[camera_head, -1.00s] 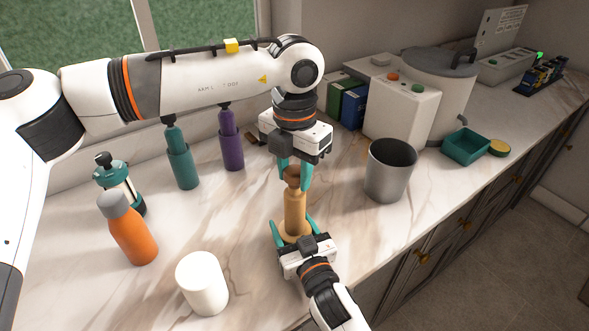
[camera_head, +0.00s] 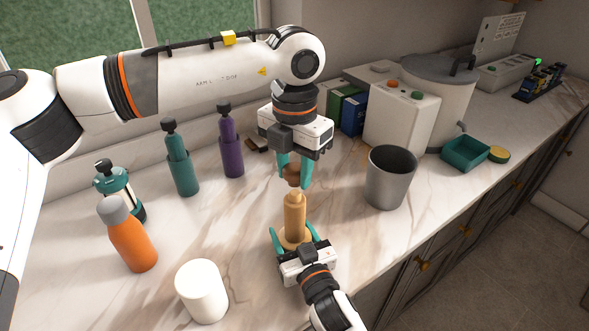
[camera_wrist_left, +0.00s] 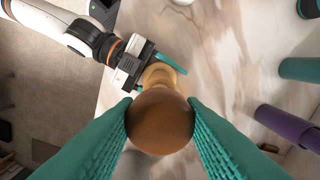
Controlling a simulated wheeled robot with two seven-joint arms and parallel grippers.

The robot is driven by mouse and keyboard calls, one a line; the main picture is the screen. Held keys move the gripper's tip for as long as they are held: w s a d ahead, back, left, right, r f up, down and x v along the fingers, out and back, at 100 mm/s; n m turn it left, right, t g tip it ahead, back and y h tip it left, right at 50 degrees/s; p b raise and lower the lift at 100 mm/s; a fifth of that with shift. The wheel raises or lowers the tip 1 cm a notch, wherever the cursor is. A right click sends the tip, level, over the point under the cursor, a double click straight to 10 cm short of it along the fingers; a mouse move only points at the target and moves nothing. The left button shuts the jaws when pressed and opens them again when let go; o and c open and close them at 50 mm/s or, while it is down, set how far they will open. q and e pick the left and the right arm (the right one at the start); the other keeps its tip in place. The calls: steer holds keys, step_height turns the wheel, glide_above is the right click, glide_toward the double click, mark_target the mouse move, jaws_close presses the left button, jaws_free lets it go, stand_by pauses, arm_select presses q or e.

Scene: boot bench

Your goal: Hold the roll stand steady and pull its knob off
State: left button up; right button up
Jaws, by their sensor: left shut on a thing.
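The roll stand (camera_head: 295,214) is a tan wooden post with a wide round foot, upright on the marble counter near its front edge. My left gripper (camera_head: 294,172) comes down from above and is shut on the brown round knob (camera_head: 291,180). The knob sits just above the post's top and looks separate from it. In the left wrist view the knob (camera_wrist_left: 160,121) lies between the teal fingers and hides much of the stand (camera_wrist_left: 160,76). My right gripper (camera_head: 296,239) is low at the front, its fingers on both sides of the stand's foot and appearing to grip it.
A grey metal cup (camera_head: 388,180) stands right of the stand. A white cylinder (camera_head: 202,292) and an orange bottle (camera_head: 131,240) stand to the left. Teal (camera_head: 181,168) and purple (camera_head: 230,148) bottles are behind.

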mark_target(294, 167)
arm_select(q)
steer(key=shift+r, duration=2.05)
arm_select(e)
steer(key=o, duration=1.5)
steer(key=shift+c, duration=0.2)
